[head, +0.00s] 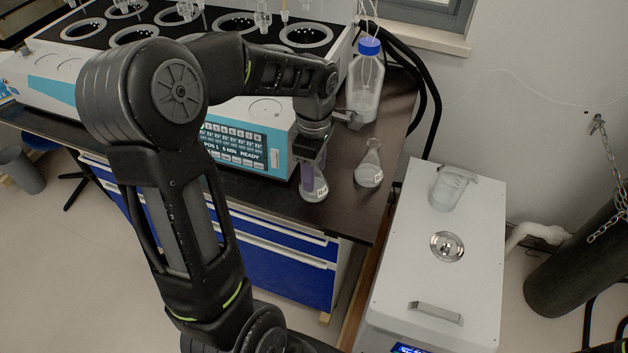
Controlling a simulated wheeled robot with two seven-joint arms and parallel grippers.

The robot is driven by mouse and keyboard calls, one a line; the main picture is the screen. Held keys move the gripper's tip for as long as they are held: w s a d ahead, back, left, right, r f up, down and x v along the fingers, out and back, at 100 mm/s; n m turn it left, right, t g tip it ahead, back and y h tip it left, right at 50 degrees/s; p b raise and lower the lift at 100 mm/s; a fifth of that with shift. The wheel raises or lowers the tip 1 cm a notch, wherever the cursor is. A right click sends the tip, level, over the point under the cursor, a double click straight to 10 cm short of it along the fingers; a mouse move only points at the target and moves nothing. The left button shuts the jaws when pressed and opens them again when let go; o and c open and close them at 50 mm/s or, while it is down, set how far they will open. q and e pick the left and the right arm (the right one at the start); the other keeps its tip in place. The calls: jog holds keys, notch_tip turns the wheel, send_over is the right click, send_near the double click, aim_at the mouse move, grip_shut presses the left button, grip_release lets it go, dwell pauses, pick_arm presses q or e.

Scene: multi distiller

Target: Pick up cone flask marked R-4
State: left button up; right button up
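My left gripper (313,184) points down at the front right of the dark bench. A conical glass flask (314,191) with a small white label stands on the bench directly below it. The fingers hide the neck and upper part of this flask. I cannot tell whether they are closed on it. A second conical flask (369,166), also with a small label, stands apart to the right. Both labels are too small to read surely, so I cannot tell which is R-4. My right gripper is not in view.
A white and blue distiller (243,143) with a display stands behind my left arm. A blue-capped bottle (366,85) stands behind the flasks. The dark bench (341,208) ends in front of them. A white box unit (433,260) with a jug stands at right.

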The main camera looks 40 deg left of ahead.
pick_arm(q)
grip_shut()
dwell(0.3)
jog(key=shift+r, duration=0.25)
notch_tip(320, 180, up, 10)
jog(key=shift+f, duration=0.25)
dwell(0.8)
dwell(0.7)
